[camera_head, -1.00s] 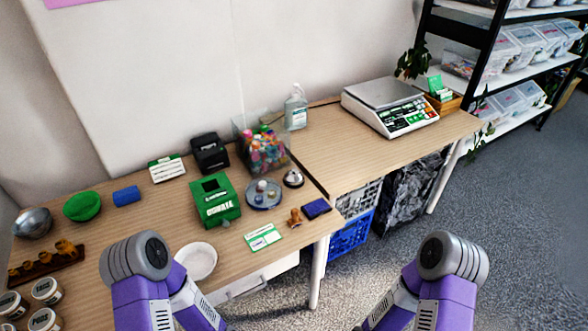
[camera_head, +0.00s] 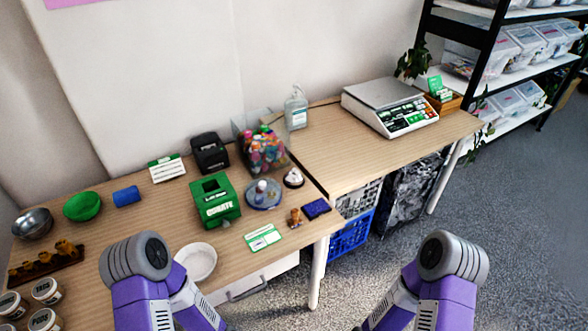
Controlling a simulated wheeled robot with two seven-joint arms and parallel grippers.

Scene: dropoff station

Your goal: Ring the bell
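The bell (camera_head: 293,178) is a small silver dome on a dark base. It stands on the wooden table, right of a round grey tray (camera_head: 251,201) that holds small items. My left arm comes in at the lower left and my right arm at the lower right, both purple and grey. Neither gripper shows in the head view; only the arm links are seen. Nothing of mine touches the bell.
A green donation box (camera_head: 214,201) stands left of the tray. A clear bin of colourful items (camera_head: 262,150) is behind the bell. A blue pad (camera_head: 316,208) and a small brown figure (camera_head: 295,217) lie in front of it. A scale (camera_head: 390,106) stands on the right table.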

